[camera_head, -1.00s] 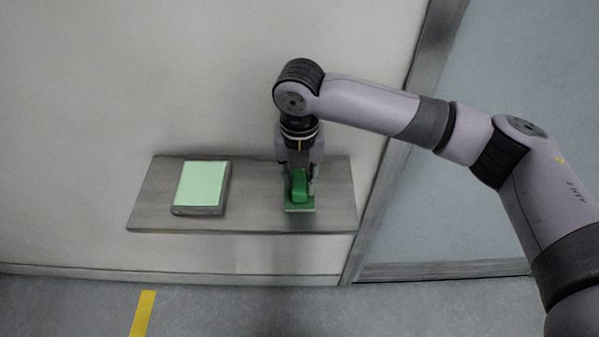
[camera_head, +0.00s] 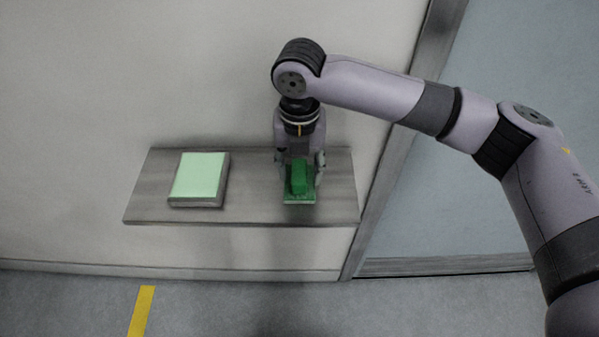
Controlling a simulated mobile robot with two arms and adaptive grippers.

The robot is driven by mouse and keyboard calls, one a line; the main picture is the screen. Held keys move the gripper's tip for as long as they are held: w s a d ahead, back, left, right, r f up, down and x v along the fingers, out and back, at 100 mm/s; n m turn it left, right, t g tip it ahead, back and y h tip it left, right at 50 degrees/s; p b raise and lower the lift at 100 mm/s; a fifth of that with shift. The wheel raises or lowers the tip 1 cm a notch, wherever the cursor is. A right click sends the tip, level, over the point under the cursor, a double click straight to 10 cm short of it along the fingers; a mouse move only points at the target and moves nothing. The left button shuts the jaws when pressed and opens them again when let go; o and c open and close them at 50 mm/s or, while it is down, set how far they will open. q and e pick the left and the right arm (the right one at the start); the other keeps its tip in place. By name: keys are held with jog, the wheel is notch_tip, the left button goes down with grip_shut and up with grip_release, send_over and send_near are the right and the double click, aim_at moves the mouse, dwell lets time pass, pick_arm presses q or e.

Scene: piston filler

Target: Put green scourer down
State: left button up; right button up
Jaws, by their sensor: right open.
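The green scourer (camera_head: 299,182) has a raised green block on a flat green base. It rests on the grey shelf (camera_head: 250,207), on the right half near the front edge. My right gripper (camera_head: 300,174) points down over the scourer from above. Its fingers are spread to either side of the raised block, with small gaps, and are open. The gripper hides the back of the scourer. My left gripper is not in the view.
A grey box with a pale green top (camera_head: 200,178) sits on the left half of the shelf. Bare shelf lies between it and the scourer. The wall stands behind, and a door frame (camera_head: 398,140) is just right of the shelf. A yellow strip (camera_head: 141,312) marks the floor.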

aim_at(301, 169)
jog(key=r+b, duration=0.1)
jog(key=r, duration=0.3)
jog(key=shift+w+d+r+b, duration=0.1)
jog(key=shift+w+r+b, duration=0.15)
jog(key=shift+b, duration=0.1)
notch_tip(301, 169, up, 12)
jog(key=b, duration=0.1)
jog(key=shift+s, duration=0.15)
jog(key=shift+f, duration=0.1)
